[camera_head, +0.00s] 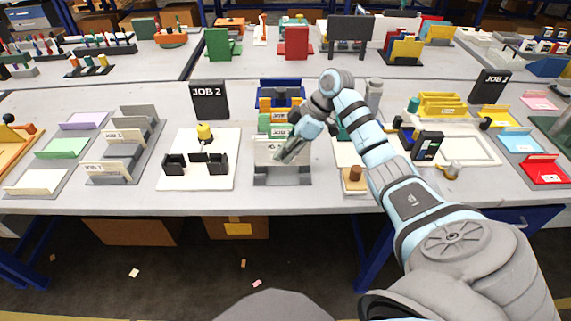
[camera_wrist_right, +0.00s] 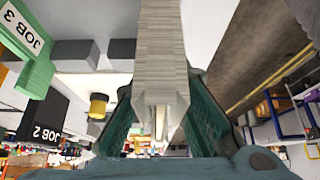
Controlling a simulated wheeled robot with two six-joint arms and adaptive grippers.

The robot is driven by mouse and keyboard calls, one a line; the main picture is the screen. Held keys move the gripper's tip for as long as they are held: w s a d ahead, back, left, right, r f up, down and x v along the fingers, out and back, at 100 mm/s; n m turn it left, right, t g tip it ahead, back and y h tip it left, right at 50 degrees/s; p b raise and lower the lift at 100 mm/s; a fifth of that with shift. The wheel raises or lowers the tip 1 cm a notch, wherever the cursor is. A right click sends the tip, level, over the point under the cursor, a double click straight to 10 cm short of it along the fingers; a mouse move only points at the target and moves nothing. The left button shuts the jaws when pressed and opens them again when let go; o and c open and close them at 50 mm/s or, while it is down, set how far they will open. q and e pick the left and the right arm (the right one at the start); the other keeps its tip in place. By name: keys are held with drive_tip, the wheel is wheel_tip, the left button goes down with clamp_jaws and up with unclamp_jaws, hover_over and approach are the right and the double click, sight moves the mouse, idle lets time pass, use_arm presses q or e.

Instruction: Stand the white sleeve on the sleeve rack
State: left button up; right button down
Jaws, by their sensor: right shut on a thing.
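The white sleeve (camera_head: 267,153), with a small label, is at the front of the sleeve rack (camera_head: 284,180), a grey stepped stand that also holds blue, orange and green sleeves behind it. My right gripper (camera_head: 288,155) is shut on the white sleeve at its right side. In the right wrist view the sleeve (camera_wrist_right: 160,60) is a pale slab between the two teal fingers (camera_wrist_right: 155,125). Whether its lower edge sits in the front slot or is just above it I cannot tell. My left gripper is not in view.
A green sleeve (camera_wrist_right: 38,75) is close behind in the right wrist view. Left of the rack is a white board (camera_head: 195,185) with black holders and a yellow knob (camera_head: 204,132). A JOB 2 sign (camera_head: 209,100) stands behind it. A brown-topped block (camera_head: 353,180) is to the right.

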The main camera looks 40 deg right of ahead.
wheel_tip(320, 180, down, 6)
drive_tip(key=shift+a+r+b, duration=0.1)
drive_tip(key=shift+r+b, duration=0.05)
drive_tip(key=shift+b, duration=0.35)
drive_tip(key=shift+f, duration=0.25)
drive_tip(key=c, duration=1.6)
unclamp_jaws()
drive_tip(key=p+v, duration=0.2)
drive_tip(key=v, duration=1)
drive_tip(key=shift+r, duration=0.2)
